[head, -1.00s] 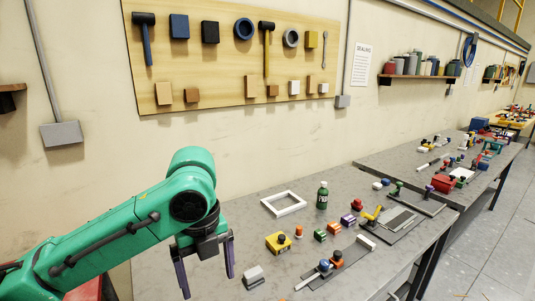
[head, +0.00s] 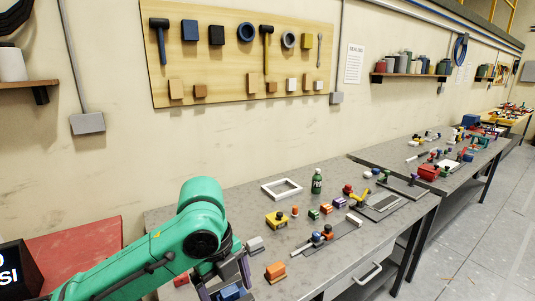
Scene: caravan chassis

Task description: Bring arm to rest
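My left arm, green, comes in from the lower left. Its gripper (head: 226,288) is at the bottom edge of the head view, low over the near part of the grey workbench (head: 335,263). Its two dark fingers look apart, and the fingertips are partly cut off by the frame. A blue block (head: 231,292) shows between the fingers; I cannot tell whether it lies on the bench behind them, and no grip on it is visible. My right gripper is not in view.
A white frame (head: 281,189), a green bottle (head: 317,181) and several small parts stand farther back. A red surface (head: 75,249) is at left.

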